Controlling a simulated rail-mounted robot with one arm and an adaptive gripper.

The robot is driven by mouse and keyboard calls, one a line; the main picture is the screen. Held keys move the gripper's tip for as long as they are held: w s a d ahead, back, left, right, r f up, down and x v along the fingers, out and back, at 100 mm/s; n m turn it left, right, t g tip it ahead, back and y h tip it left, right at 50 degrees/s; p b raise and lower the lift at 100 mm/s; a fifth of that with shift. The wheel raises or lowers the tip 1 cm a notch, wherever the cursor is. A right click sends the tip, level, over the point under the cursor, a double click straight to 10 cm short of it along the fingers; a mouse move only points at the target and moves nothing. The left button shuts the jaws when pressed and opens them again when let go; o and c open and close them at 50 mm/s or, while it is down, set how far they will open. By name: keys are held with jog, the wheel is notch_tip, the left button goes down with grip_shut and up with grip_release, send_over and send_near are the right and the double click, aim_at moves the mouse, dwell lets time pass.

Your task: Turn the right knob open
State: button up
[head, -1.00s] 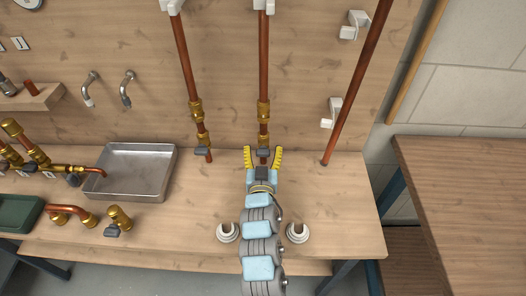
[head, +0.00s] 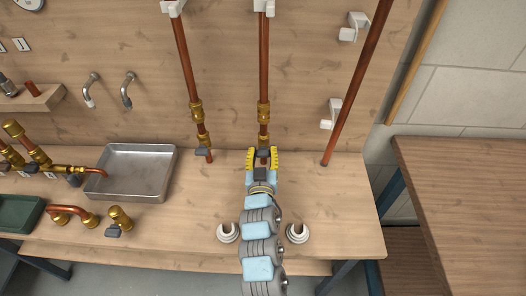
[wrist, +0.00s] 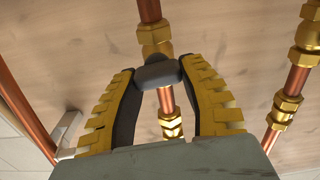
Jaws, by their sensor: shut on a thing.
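The right knob (head: 263,153) is a small dark grey handle low on the right-hand valve, on the middle copper pipe (head: 263,60). My gripper (head: 262,152) has yellow ribbed fingers and is shut on this knob from the front. In the wrist view the grey knob (wrist: 158,75) sits between the fingertips (wrist: 157,76), which press on its two ends. The knob lies across the pipe there, with brass fittings (wrist: 155,40) behind it.
A similar valve with a grey knob (head: 202,151) is on the copper pipe to the left. A metal tray (head: 135,172) and brass fittings (head: 119,218) are on the bench at left. Two white fittings (head: 228,233) flank my arm.

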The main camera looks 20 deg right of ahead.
jog(key=n+p, duration=0.1)
jog(key=n, duration=0.2)
jog(key=shift+w+a, duration=0.1)
jog(key=shift+a, duration=0.05)
jog(key=n+p, duration=0.1)
jog(key=n, duration=0.4)
jog(key=shift+a+f, duration=0.1)
jog(key=n+p, duration=0.1)
jog(key=n, duration=0.4)
jog(key=shift+a+f, duration=0.1)
jog(key=shift+f, duration=0.05)
jog(key=shift+f+n+p, duration=0.15)
jog(key=shift+n+p, duration=0.3)
jog(key=shift+n, duration=1.45)
jog(key=o, duration=1.2)
jog(key=shift+w, duration=0.1)
